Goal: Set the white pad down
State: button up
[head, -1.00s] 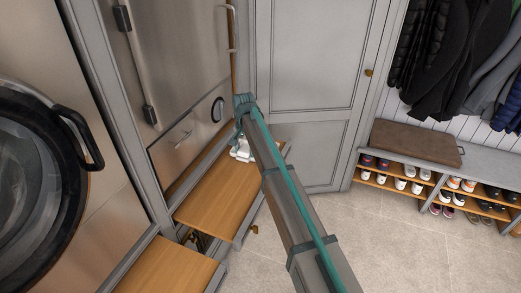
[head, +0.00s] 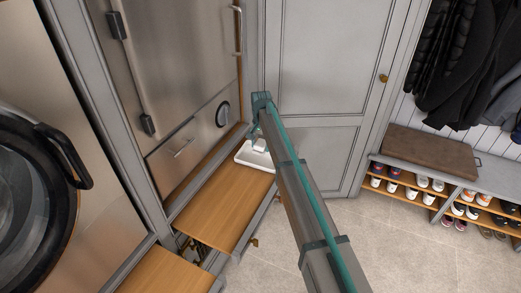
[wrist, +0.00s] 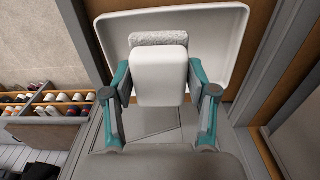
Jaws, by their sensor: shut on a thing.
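The white pad (wrist: 160,80) is a smooth rounded block with a fuzzy, speckled strip (wrist: 158,38) along its far edge. My gripper (wrist: 160,75) is shut on it, with a teal-and-grey finger on each side. In the wrist view the pad overlaps a shallow white tray (wrist: 220,22) with a raised rim. I cannot tell whether the pad touches the tray. In the head view the tray (head: 243,158) sits at the far end of a wooden shelf, and my arm hides most of the pad and gripper.
The wooden shelf (head: 215,205) is bare in front of the tray. A steel appliance (head: 185,70) stands at its left, and a grey cabinet door (head: 318,60) behind. A shoe bench (head: 425,150) with shoes and a brown cushion is at right. Another wooden shelf (head: 160,275) lies nearer.

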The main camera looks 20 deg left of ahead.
aim_at(260, 146)
jog(key=w+f, duration=0.1)
jog(key=f, duration=0.1)
jog(key=w+a+f+p, duration=0.1)
jog(key=w, duration=0.1)
jog(key=shift+a+f, duration=0.2)
jog(key=shift+f, duration=0.15)
jog(key=shift+w+a+f+p, duration=0.15)
jog(key=shift+f+p, duration=0.7)
jog(key=shift+f, duration=1.05)
jog(key=shift+f, duration=0.1)
jog(key=o, duration=1.2)
notch_tip(260, 146, up, 12)
jog(key=b, duration=0.3)
jog(key=shift+b, duration=0.3)
